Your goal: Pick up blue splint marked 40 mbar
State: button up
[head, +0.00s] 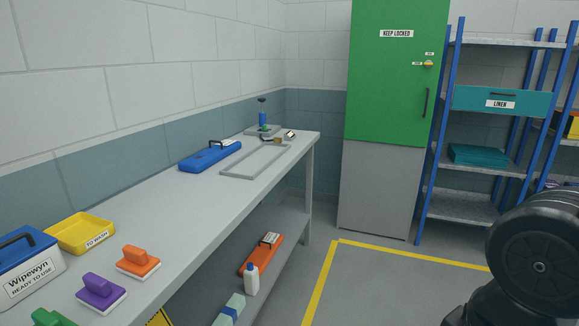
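A long blue item (209,158) with a black handle and a small pale label at its far end lies flat on the bench, towards its far end against the wall. It may be the blue splint; the label is too small to read, so I cannot confirm the 40 mbar marking. My gripper is not in view. Only a dark part of my own arm shows at the lower right, well apart from the bench.
The long grey bench (190,210) runs along the left wall. A grey tray-like frame (233,177) lies beside the blue item. A yellow tray (80,233), brushes and a blue Wipewyn box (30,265) stand nearer. Below, a shelf holds an orange item (261,258) and a bottle (252,280). Yellow-lined floor is clear.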

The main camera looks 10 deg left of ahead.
aim_at(197, 163)
jog(key=i+l+u, duration=0.1)
jog(key=i, duration=1.2)
jog(key=i+u, duration=0.25)
jog(key=i, duration=0.2)
jog(key=i+l+u, duration=0.1)
jog(key=i+u, duration=0.15)
jog(key=i, duration=0.2)
jog(key=i+l+u, duration=0.25)
jog(key=i, duration=0.2)
jog(key=i+l+u, duration=0.25)
jog(key=i, duration=0.15)
jog(key=i+l+u, duration=0.15)
jog(key=i+u, duration=0.2)
jog(key=i, duration=0.1)
